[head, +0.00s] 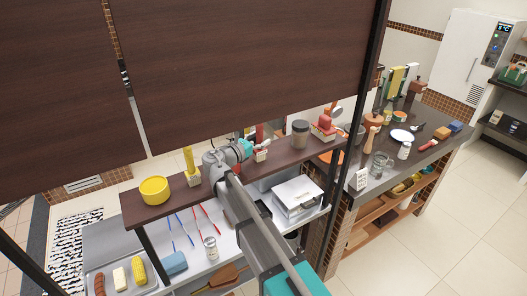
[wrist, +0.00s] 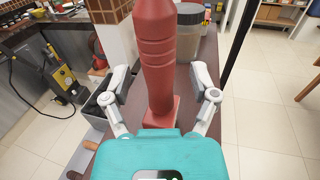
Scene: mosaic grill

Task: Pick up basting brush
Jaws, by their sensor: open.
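A tall red object (wrist: 158,60) with rings around its body and a wider, squarish foot stands upright on the dark shelf. I cannot tell for sure that it is the basting brush. In the head view it shows as a small red upright shape (head: 260,134), partly hidden by my arm. My gripper (wrist: 160,78) is open, with one finger on each side of the red object. The fingers look apart from it. In the head view my gripper (head: 247,148) is low over the middle of the shelf.
The narrow dark shelf (head: 150,213) also holds a yellow bowl (head: 154,189), a yellow upright item (head: 189,162) and a dark-lidded jar (head: 300,134). In the wrist view the jar (wrist: 189,38) stands just behind the red object. Large brown panels (head: 240,60) hang above.

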